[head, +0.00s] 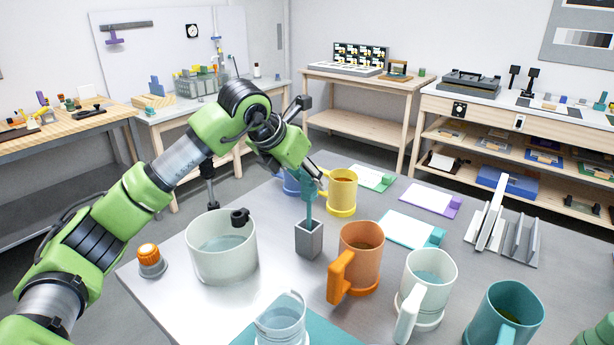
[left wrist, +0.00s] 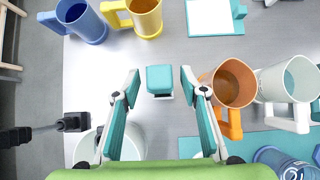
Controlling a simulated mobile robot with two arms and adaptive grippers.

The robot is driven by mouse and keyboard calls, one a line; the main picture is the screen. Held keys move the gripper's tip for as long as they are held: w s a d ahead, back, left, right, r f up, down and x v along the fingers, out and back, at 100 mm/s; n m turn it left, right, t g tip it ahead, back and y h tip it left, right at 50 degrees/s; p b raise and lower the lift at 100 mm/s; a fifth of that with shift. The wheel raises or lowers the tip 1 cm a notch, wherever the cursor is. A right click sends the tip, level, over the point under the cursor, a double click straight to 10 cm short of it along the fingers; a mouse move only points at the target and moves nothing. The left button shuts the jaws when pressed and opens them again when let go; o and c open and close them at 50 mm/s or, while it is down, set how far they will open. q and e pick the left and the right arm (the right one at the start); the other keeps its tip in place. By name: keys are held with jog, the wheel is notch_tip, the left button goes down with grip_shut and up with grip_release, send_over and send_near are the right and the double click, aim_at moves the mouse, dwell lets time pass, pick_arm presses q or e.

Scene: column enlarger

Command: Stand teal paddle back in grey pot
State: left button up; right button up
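The teal paddle (head: 309,208) stands upright with its lower end in the grey pot (head: 309,241), on the grey table. In the left wrist view its teal top (left wrist: 160,79) shows as a square from above, with a sliver of the grey pot below it. My left gripper (head: 314,178) is at the paddle's upper part. In the left wrist view its fingers (left wrist: 160,84) are open, one on each side of the paddle top, with a gap on both sides. My right gripper is not in view.
A yellow mug (head: 342,190) and a blue mug (head: 290,182) stand behind the pot. An orange mug (head: 361,256) stands close at its right. A large whitish water vessel (head: 221,262) is at the left. White and teal mugs stand at the front right.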

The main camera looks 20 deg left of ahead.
pick_arm(q)
jog(key=shift+r, duration=0.1)
jog(key=p+v, duration=0.2)
jog(key=v, duration=0.5)
jog(key=shift+s+r, duration=0.25)
jog(key=shift+r, duration=0.05)
dwell(1.1)
jog(key=shift+a, duration=0.1)
jog(key=v, duration=1.2)
dwell(0.6)
